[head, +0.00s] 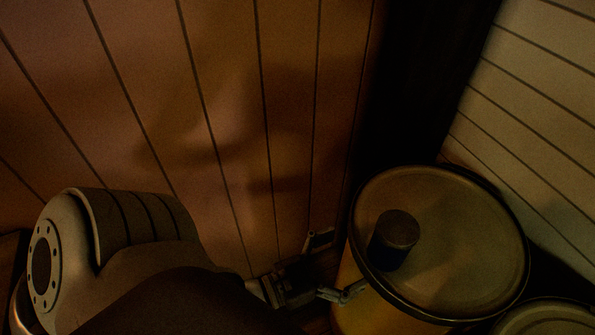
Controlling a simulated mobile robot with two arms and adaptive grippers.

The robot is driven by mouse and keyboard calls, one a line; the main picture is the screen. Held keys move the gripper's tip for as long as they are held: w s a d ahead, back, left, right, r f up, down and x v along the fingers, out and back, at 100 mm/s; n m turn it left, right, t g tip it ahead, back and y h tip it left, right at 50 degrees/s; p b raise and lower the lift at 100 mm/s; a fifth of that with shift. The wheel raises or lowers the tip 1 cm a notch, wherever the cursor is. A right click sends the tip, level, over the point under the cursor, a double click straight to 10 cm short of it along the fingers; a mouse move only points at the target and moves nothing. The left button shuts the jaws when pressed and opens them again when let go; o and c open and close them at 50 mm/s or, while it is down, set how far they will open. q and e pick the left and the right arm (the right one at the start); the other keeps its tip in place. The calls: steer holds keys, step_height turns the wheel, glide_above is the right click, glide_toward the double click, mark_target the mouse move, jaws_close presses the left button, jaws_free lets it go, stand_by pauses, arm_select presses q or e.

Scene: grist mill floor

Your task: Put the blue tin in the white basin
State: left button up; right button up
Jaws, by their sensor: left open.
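The blue tin (391,249) is a small dark blue cylinder with a greyish-brown top. It stands upright on the left part of the round lid of a large drum (470,240). My left gripper (328,266) is open and empty, to the left of the drum. Its fingers point right toward the tin, one beside the drum's edge, with a gap between gripper and tin. The white basin is not in view. My right gripper is not in view.
The drum lid has a raised rim and is otherwise bare. A second round lid (548,318) shows at the lower right. A plank wall (230,110) stands behind my left arm, and a pale boarded wall (545,120) rises at the right. The light is dim.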

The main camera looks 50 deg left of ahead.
arm_select(q)
steer(key=s+a+f+n+g+y, duration=0.1)
steer(key=a+f+n+g+y, duration=0.2)
steer(key=f, duration=1.6)
steer(key=s+a+f+g+y, duration=0.1)
steer(key=s+f+g, duration=0.2)
steer(key=s+f, duration=0.2)
steer(key=s+f+g, duration=0.3)
steer(key=s+f, duration=0.1)
steer(key=f, duration=0.8)
steer(key=s+a+f+m+g+y, duration=0.1)
steer(key=s+f+g, duration=0.1)
steer(key=s+f, duration=0.3)
step_height(320, 180, down, 4)
steer(key=shift+s+a+r+g+y, duration=0.15)
steer(key=shift+s+a+g+y, duration=0.15)
steer(key=shift+a+g, duration=0.1)
steer(key=shift+o, duration=0.2)
steer(key=s+f+g, duration=0.4)
steer(key=s+f, duration=0.1)
steer(key=s, duration=0.5)
steer(key=shift+s+a+f+y, duration=0.2)
steer(key=shift+f+y, duration=0.1)
steer(key=shift+f, duration=0.1)
steer(key=shift+s, duration=0.15)
steer(key=shift+d, duration=0.1)
